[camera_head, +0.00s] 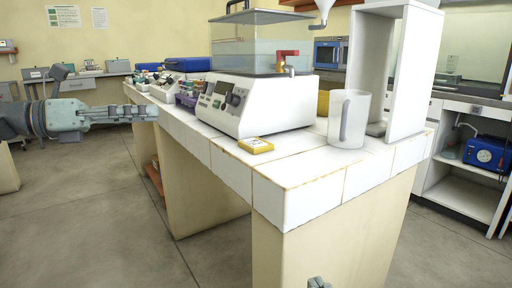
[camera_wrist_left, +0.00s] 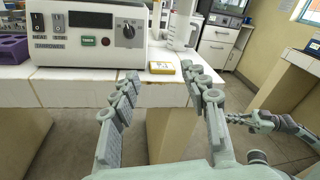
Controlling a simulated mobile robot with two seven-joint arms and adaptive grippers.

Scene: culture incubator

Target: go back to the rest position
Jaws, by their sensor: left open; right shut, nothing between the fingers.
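My left gripper (camera_head: 150,113) reaches in from the left in the head view, held in the air left of the white-tiled bench, with nothing in it. In the left wrist view its two fingers stand apart (camera_wrist_left: 160,75), open and empty, in front of the bench edge. My right gripper (camera_head: 319,283) shows only as a small tip at the bottom edge of the head view, in front of the bench end. In the left wrist view it comes in from the right (camera_wrist_left: 238,119), shut and empty, beside the left gripper's fingers.
The tiled bench (camera_head: 300,192) carries a thermostat bath (camera_head: 265,112), a yellow box (camera_head: 256,145), a clear jug (camera_head: 348,118) and a white stand (camera_head: 405,75). A side counter holds a blue device (camera_head: 489,153). The floor left of the bench is clear.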

